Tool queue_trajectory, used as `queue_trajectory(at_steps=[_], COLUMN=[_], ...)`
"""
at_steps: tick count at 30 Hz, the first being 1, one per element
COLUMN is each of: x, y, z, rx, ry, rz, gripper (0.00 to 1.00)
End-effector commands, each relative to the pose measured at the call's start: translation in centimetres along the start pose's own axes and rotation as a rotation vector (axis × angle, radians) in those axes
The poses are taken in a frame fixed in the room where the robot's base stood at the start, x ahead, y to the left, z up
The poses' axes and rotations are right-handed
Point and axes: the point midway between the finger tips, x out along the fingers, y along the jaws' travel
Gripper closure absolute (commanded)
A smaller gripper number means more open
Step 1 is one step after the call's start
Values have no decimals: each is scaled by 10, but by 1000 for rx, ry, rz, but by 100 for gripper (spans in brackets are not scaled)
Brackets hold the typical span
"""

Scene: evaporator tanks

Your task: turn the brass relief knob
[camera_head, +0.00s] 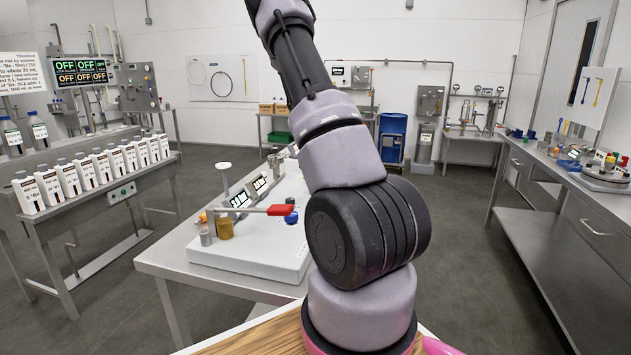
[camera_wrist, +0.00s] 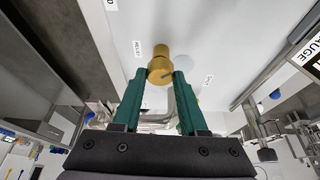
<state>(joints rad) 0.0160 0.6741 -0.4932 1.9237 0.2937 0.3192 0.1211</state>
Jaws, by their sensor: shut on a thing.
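The brass relief knob (camera_wrist: 160,62) stands out from a white panel in the wrist view, beside a small label (camera_wrist: 137,47) that seems to read "RELIEF". My gripper (camera_wrist: 159,77) has its two green fingers on either side of the knob's near end, and it is shut on the knob. The gripper does not show in the head view, where my arm rises out of the top of the picture. I cannot tell how far the knob is turned.
In the head view, a white apparatus base (camera_head: 255,245) on a steel table carries a red-handled lever (camera_head: 280,210) and a brass-coloured cylinder (camera_head: 224,229). A bench with several white bottles (camera_head: 88,173) stands left, a steel bench (camera_head: 545,165) right.

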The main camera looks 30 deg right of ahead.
Motion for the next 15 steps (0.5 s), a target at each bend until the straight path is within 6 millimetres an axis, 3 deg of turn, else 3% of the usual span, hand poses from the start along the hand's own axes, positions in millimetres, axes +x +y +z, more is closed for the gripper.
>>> queue_trajectory(at_steps=[15], x=[0], y=[-1], z=[0], rx=[176], ry=[-1], rz=[74], gripper=[100])
